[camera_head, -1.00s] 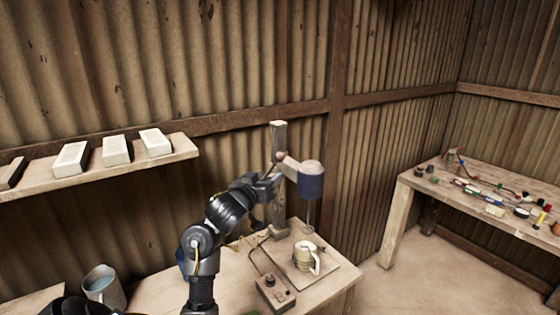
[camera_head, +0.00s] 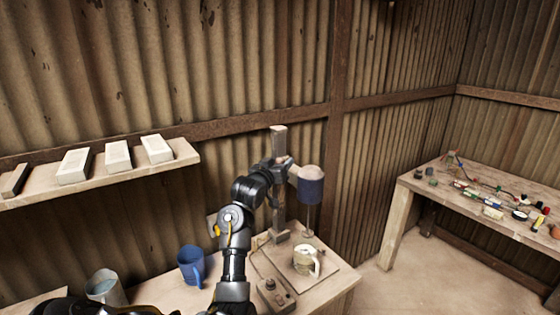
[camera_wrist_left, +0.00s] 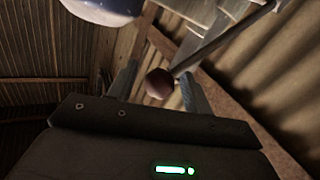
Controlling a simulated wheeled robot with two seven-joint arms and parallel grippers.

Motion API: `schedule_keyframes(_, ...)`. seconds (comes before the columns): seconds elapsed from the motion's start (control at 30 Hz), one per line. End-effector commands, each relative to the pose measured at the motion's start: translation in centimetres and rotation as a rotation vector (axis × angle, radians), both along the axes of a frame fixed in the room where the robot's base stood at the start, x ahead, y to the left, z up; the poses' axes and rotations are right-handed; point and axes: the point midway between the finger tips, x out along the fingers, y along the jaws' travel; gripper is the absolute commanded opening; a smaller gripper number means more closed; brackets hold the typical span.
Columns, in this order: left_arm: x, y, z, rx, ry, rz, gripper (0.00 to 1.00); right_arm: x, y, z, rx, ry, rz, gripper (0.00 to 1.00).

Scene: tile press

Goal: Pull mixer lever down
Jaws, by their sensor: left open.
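The mixer (camera_head: 310,186) has a blue motor head on a wooden post (camera_head: 278,142), with a thin shaft hanging down over a pale mug (camera_head: 304,261). My left gripper (camera_head: 284,163) is up at the post, just left of the motor head, and hides the lever in the head view. In the left wrist view, the lever's round reddish-brown knob (camera_wrist_left: 159,83) shows between the two open fingers of the left gripper (camera_wrist_left: 160,90). The lever's dark rod (camera_wrist_left: 222,38) runs from the knob to the upper right. Whether a finger touches the knob I cannot tell. My right gripper is out of view.
A switch box (camera_head: 276,297) sits on the workbench near the mixer. A blue jug (camera_head: 192,264) and a grey bucket (camera_head: 104,286) stand left of my arm. A shelf (camera_head: 100,177) with pale blocks is on the wall. Another cluttered table (camera_head: 405,190) stands right.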

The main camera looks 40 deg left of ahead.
Motion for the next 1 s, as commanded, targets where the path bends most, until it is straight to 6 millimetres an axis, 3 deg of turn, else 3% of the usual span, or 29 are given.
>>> schedule_keyframes(0.37, 0.51, 0.12, -0.08, 0.000, 0.001, 0.001, 0.49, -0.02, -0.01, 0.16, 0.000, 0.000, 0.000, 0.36)
schedule_keyframes(0.73, 0.49, 0.10, -0.08, -0.001, 0.001, 0.000, 0.00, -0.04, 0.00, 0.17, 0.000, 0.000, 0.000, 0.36)
schedule_keyframes(1.0, 1.03, -0.49, -0.51, 0.009, -0.004, -0.007, 0.00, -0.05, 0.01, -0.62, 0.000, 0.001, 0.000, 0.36)
